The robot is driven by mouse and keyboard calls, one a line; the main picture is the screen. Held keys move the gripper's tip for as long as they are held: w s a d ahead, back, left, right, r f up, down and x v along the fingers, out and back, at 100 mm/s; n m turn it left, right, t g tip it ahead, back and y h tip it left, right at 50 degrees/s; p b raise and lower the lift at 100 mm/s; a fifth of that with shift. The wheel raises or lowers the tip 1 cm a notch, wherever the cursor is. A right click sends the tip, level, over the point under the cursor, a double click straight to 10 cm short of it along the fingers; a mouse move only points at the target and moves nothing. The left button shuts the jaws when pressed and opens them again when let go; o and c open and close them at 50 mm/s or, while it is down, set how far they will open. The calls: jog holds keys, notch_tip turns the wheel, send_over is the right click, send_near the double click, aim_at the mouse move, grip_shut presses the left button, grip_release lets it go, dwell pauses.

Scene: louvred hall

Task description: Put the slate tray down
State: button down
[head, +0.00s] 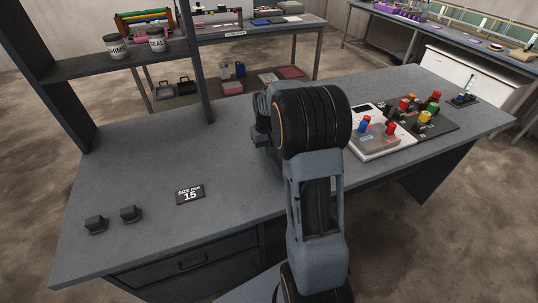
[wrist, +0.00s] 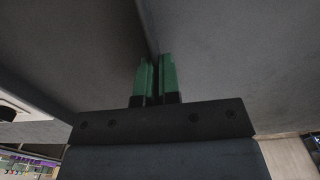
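My gripper shows in the wrist view (wrist: 154,75) with its two green fingertips close together and a thin dark edge between them. That edge appears to belong to the slate tray (wrist: 70,45), a plain dark grey surface filling the upper left of the wrist view. In the head view my gripper (head: 264,145) is mostly behind my arm, over the middle of the grey workbench (head: 150,155). I cannot make out the tray in the head view; my arm hides that area. I cannot tell whether it touches the bench.
A "SIZE 15" plate (head: 190,194) and two small dark blocks (head: 96,224) (head: 131,214) lie at the left. At the right are a white board (head: 378,153) and a dark mat (head: 447,128) with several coloured pieces. A shelf post (head: 203,70) rises behind. The bench's left middle is clear.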

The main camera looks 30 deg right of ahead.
jog(key=shift+d+f, duration=0.25)
jog(key=shift+w+d+f, duration=0.1)
jog(key=shift+f, duration=0.8)
jog(key=shift+w+d+f, duration=0.1)
jog(key=shift+f, duration=0.8)
